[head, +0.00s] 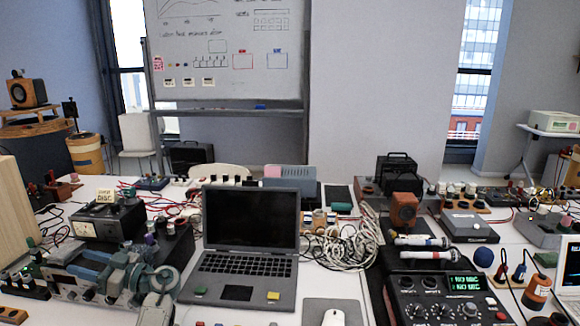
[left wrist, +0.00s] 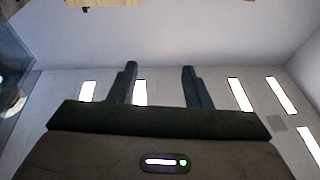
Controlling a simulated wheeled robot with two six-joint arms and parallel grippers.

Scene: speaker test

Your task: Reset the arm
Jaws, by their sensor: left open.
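My left arm comes in at the lower left of the head view, with its grey-blue gripper (head: 86,264) over the cluttered left part of the table, in front of a black meter box. In the left wrist view the gripper (left wrist: 158,70) has two dark fingers standing well apart with nothing between them. Behind the fingers are a pale ceiling and bright light strips. My right gripper is not in view.
Coiled pale cables (head: 345,250) lie behind. A black mixer-like device (head: 440,297) stands front right. Devices and cables crowd the table, leaving little free room.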

